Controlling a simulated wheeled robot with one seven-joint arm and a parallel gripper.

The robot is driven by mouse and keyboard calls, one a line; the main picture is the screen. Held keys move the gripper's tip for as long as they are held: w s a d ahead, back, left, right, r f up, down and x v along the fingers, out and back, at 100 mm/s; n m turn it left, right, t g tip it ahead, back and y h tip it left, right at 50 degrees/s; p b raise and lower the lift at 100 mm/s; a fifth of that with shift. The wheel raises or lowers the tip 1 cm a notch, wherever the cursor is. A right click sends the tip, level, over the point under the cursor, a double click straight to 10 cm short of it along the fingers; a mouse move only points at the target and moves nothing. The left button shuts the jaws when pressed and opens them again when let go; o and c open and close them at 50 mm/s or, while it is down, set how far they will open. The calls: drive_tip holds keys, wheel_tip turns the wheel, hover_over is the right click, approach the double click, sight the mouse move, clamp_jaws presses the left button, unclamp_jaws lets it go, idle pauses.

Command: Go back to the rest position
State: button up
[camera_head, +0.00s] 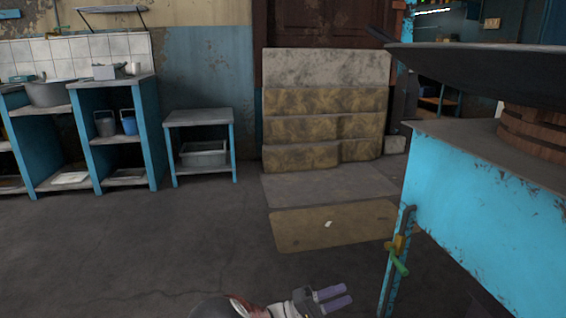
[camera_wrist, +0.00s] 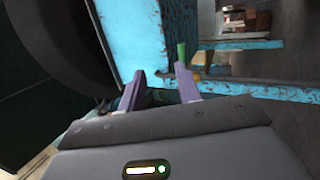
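My gripper (camera_head: 333,298) shows at the bottom centre of the head view, low above the floor, with its two purple fingers pointing right. The fingers are apart with a gap between them and nothing in it. In the wrist view my gripper (camera_wrist: 160,88) also shows its two purple fingers spread. The blue cabinet (camera_head: 490,215) stands to the right of my gripper, and it also fills the upper middle of the wrist view (camera_wrist: 135,35). A valve with a green and yellow handle (camera_head: 398,258) is on the cabinet's near left edge, a little right of and above the fingers.
A large dark pan (camera_head: 480,62) sits over the cabinet top. Steps (camera_head: 325,128) lead to a brown door at the back. Blue shelves (camera_head: 125,135) and a small table (camera_head: 199,118) with a grey bin stand at the left. The floor (camera_head: 150,245) at left and centre is clear.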

drive_tip(key=s+d+r+m+g+y, duration=0.15)
drive_tip(key=s+d+r+y, duration=0.25)
drive_tip(key=s+y, duration=0.4)
drive_tip(key=s+d+r+m+g+y, duration=0.1)
drive_tip(key=s+d+r+g+y, duration=0.25)
drive_tip(key=s+y, duration=0.5)
drive_tip(key=s+a+r+n+t+y, duration=0.2)
drive_tip(key=s+a+r+t+y, duration=0.45)
drive_tip(key=s+r+t, duration=0.3)
wheel_tip(320, 180, up, 12)
drive_tip(key=p, duration=1.3)
drive_tip(key=shift+d, duration=0.25)
drive_tip(key=shift+s+g, duration=0.1)
drive_tip(key=shift+g, duration=0.15)
